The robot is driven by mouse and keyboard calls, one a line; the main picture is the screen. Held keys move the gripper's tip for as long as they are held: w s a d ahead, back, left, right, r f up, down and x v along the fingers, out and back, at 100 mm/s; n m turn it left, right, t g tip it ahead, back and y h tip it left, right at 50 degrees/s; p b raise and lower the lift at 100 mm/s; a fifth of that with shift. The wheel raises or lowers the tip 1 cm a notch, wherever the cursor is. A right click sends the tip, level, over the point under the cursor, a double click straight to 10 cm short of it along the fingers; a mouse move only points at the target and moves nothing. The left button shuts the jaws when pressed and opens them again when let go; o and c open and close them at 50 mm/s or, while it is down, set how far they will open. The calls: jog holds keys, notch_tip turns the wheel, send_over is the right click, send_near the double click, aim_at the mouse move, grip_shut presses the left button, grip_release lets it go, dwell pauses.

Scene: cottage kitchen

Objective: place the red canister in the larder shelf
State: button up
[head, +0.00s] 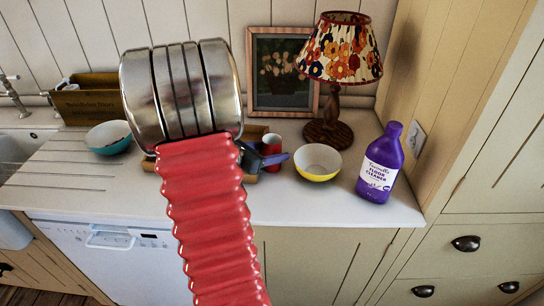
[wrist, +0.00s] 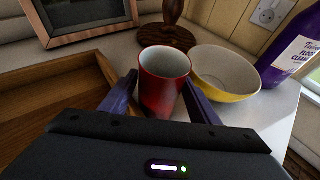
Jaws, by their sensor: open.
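The red canister (head: 270,141) stands upright on the white worktop, partly hidden by my gripper in the head view. In the wrist view the canister (wrist: 165,88) shows a pale, open-topped inside. My gripper (wrist: 160,84) is open, with one purple finger on each side of the canister. I cannot tell whether either finger touches it. In the head view my gripper (head: 267,157) is low over the worktop, largely behind my arm. No larder shelf can be made out in either view.
A yellow bowl (head: 318,161) stands close right of the canister, then a purple floor cleaner bottle (head: 381,165). A lamp (head: 329,132) and picture frame (head: 252,75) stand behind. A wooden tray (wrist: 60,97) lies left. A teal bowl (head: 109,137) is farther left.

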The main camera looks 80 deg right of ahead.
jog(key=shift+c, duration=0.5)
jog(key=c, duration=0.9)
jog(key=shift+c, duration=0.2)
jog(key=shift+r, duration=0.1)
notch_tip(320, 180, up, 10)
dwell(0.5)
